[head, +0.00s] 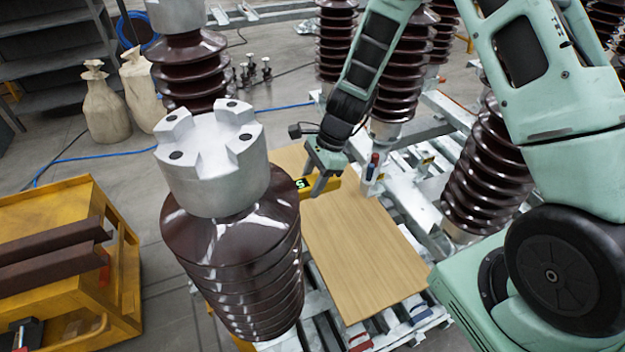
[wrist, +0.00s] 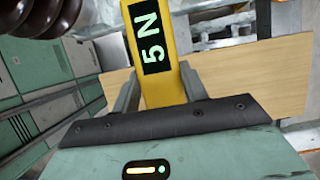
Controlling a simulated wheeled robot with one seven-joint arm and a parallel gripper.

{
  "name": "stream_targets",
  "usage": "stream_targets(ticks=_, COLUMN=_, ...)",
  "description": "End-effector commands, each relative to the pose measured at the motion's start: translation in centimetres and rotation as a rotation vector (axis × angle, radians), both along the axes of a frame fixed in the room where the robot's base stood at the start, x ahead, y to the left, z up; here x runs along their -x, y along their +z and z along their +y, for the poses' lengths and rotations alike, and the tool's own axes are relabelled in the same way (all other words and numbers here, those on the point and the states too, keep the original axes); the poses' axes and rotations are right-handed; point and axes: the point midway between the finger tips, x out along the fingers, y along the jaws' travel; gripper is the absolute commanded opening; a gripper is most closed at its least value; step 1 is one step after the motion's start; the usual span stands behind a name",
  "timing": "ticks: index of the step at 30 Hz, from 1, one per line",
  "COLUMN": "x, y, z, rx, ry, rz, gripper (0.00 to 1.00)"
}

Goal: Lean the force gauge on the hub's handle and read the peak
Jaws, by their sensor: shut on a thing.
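My gripper (head: 322,186) is shut on the yellow force gauge (wrist: 175,45), which stands between its two fingers in the wrist view. The gauge's dark display reads "5 N" in green. In the head view the gauge (head: 330,185) lies above the wooden board, its lit display facing left beside the large brown insulator. A small upright grey post with a red and blue top (head: 372,168) stands just right of my gripper. I cannot tell whether it is the hub's handle, or whether the gauge touches anything; its far end is partly hidden.
The wooden board (head: 365,260) has bare room at its front. A brown ribbed insulator with a metal cap (head: 215,160) stands close on the left, another (head: 487,165) on the right. A yellow cart (head: 70,290) is at far left, and sacks (head: 103,105) stand behind.

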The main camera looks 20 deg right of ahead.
Motion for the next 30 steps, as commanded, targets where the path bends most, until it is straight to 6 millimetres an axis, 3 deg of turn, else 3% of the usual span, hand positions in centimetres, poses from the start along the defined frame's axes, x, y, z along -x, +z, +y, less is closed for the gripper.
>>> stream_targets(ticks=21, x=0.0, y=5.6, z=0.0, rx=0.0, ry=0.0, rz=0.0, gripper=0.0)
stream_targets(ticks=30, x=0.0, y=5.7, z=0.0, rx=0.0, ry=0.0, rz=0.0, gripper=0.0)
